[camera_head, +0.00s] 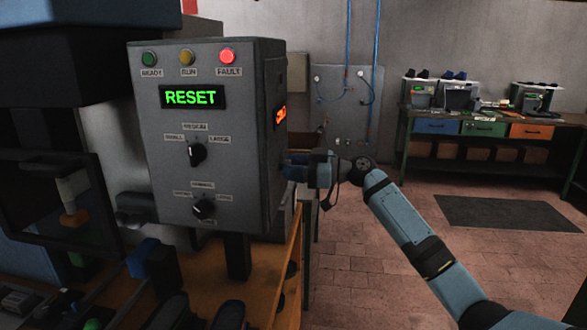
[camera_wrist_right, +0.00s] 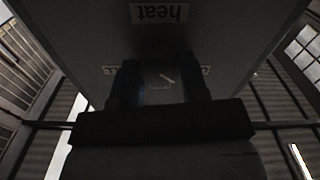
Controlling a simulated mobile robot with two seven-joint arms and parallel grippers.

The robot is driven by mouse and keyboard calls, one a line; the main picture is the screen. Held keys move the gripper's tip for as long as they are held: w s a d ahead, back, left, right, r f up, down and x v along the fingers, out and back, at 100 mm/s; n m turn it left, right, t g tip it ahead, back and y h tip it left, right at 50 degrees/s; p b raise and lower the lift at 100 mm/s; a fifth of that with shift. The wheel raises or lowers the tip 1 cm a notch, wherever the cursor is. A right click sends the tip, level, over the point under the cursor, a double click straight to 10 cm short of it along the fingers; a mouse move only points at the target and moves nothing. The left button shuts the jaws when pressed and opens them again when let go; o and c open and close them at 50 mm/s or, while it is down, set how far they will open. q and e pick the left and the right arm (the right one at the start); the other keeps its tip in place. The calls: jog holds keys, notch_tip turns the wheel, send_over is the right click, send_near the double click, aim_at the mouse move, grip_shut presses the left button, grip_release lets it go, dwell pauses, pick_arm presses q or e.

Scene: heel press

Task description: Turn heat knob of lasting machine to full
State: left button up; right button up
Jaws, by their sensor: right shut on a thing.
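The lasting machine's grey control box (camera_head: 225,140) fills the left centre of the head view. My right gripper (camera_head: 290,166) reaches in from the right against the box's right side face. In the right wrist view, an upside-down "heat" label (camera_wrist_right: 160,14) is on that face. Below it, my right gripper's dark fingers (camera_wrist_right: 160,80) are shut on the dark heat knob (camera_wrist_right: 162,84), whose pale pointer mark slants from upper left to lower right. Small side labels are partly covered by the fingers. In the head view the heat knob is hidden. My left gripper is not in view.
The box front has a green "RESET" display (camera_head: 191,97), a lit red FAULT lamp (camera_head: 227,56) and two other black knobs (camera_head: 196,154). An orange display (camera_head: 281,117) sits on the side face. A workbench (camera_head: 490,130) stands far right. Floor there is open.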

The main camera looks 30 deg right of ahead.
jog(key=m+p, duration=0.8)
jog(key=m, duration=1.2)
jog(key=shift+w+d+f+m+p, duration=0.1)
jog(key=shift+m+p, duration=0.3)
jog(key=o, duration=0.9)
jog(key=shift+f, duration=0.1)
